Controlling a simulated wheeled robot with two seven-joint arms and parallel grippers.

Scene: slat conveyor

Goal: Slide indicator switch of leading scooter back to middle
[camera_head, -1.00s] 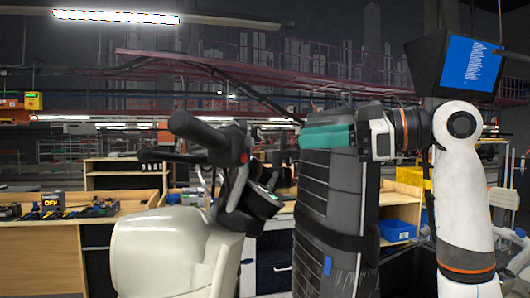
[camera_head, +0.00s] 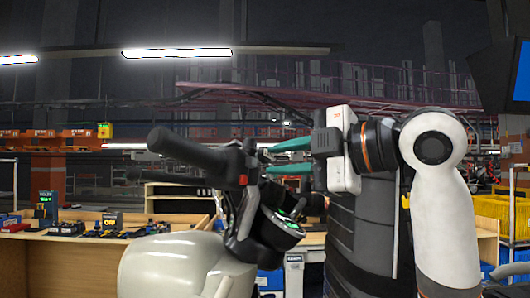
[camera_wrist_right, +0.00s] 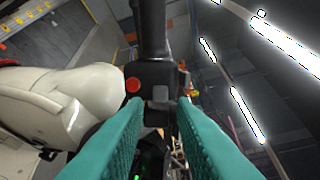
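The cream scooter (camera_head: 165,268) stands left of centre in the head view. Its black handlebar grip (camera_head: 185,152) ends in a switch housing with a red button (camera_head: 243,180). In the right wrist view, the switch housing (camera_wrist_right: 157,75) shows the red button (camera_wrist_right: 133,85) and a grey switch (camera_wrist_right: 160,94) ahead of the fingers. My right gripper (camera_head: 266,161) has two teal fingers, apart and empty, just right of the housing. In the right wrist view the right gripper (camera_wrist_right: 157,106) has its fingertips close below the grey switch; contact cannot be told. My left gripper is not in view.
A lit dashboard display (camera_head: 287,224) sits below the handlebar, under my right gripper. A wooden workbench (camera_head: 60,262) with small devices stands at the left. A yellow crate (camera_head: 492,207) is at the right. Free air lies above the handlebar.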

